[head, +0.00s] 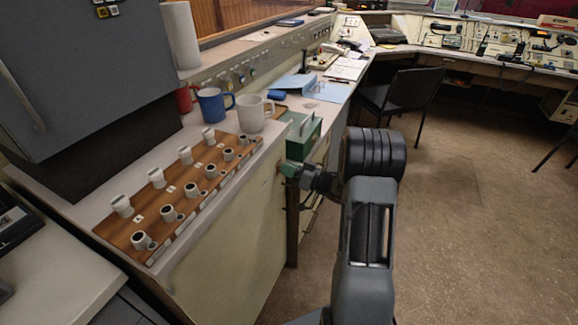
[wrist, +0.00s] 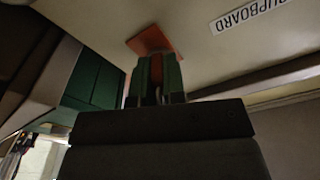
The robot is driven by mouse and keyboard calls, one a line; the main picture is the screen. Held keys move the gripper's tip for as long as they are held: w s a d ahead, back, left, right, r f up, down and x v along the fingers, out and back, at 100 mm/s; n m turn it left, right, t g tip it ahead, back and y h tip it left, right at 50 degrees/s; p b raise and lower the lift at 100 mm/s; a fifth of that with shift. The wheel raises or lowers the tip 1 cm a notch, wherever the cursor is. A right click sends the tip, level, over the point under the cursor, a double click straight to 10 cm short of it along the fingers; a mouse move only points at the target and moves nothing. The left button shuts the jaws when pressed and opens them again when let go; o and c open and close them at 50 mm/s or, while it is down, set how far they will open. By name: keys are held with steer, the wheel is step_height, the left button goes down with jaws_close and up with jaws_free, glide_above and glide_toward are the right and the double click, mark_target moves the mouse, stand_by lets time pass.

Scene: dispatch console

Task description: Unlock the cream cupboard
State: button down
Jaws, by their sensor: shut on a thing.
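The cream cupboard (head: 232,245) stands under the counter; its cream panel also shows in the wrist view (wrist: 215,55), with an upside-down CUPBOARD label (wrist: 250,14). An orange-red plate (wrist: 148,38) lies on that panel. My gripper (head: 289,170) is at the cupboard's right edge in the head view. In the wrist view its green-tipped fingers (wrist: 157,75) are shut on a narrow reddish piece (wrist: 157,68) in front of the plate. The fingers hide most of this piece, so I cannot tell its shape or whether it is turned.
A wooden board (head: 180,195) with several white knobs, a blue mug (head: 212,105) and a white mug (head: 250,112) are nearby.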

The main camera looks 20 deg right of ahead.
steer(key=shift+a+m+p, duration=0.1)
steer(key=shift+m+p, duration=0.8)
